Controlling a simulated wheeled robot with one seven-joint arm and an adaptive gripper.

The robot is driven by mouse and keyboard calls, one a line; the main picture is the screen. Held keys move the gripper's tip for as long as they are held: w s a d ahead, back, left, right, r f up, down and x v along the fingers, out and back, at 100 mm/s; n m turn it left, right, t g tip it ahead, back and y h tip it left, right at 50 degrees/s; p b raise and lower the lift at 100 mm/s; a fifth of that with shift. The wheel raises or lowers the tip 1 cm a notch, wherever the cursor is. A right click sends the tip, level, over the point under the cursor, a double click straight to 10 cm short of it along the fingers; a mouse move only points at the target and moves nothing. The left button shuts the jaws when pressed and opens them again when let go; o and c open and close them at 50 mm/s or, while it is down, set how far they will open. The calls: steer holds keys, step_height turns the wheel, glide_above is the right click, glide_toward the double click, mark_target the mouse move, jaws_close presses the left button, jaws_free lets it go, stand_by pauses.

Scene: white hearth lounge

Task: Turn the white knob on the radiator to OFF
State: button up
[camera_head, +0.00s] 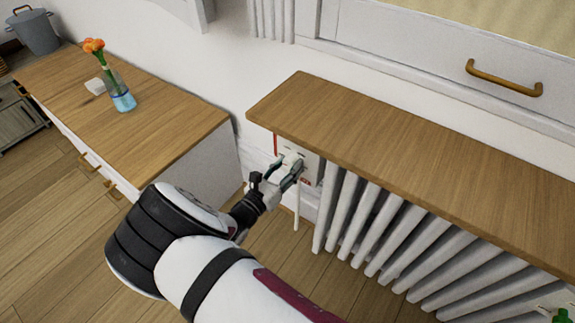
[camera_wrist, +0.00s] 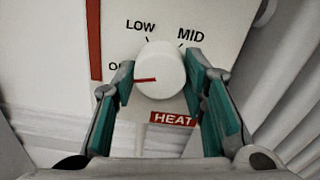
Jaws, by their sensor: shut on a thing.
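The white knob (camera_wrist: 160,68) is round and sits on a white dial plate (camera_wrist: 205,18) at the radiator's left end. Its red pointer line points left, slightly downward, just below the partly hidden label beginning with "O" (camera_wrist: 113,67). LOW and MID are printed above the knob, and a red HEAT label (camera_wrist: 172,120) is below it. My gripper (camera_wrist: 163,88) has its teal finger pads on both sides of the knob and is shut on it. In the head view, my gripper (camera_head: 284,172) reaches the plate, and its fingers hide the knob.
The ribbed white radiator (camera_head: 385,222) stands under a wooden shelf (camera_head: 400,150) that overhangs close above my gripper. A wooden-topped cabinet (camera_head: 150,120) with a flower vase (camera_head: 121,97) stands to the left. Open floor (camera_head: 50,230) lies in front.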

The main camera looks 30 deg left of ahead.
steer(key=o, duration=1.2)
steer(key=shift+c, duration=0.2)
steer(key=shift+r, duration=0.15)
step_height(320, 180, up, 10)
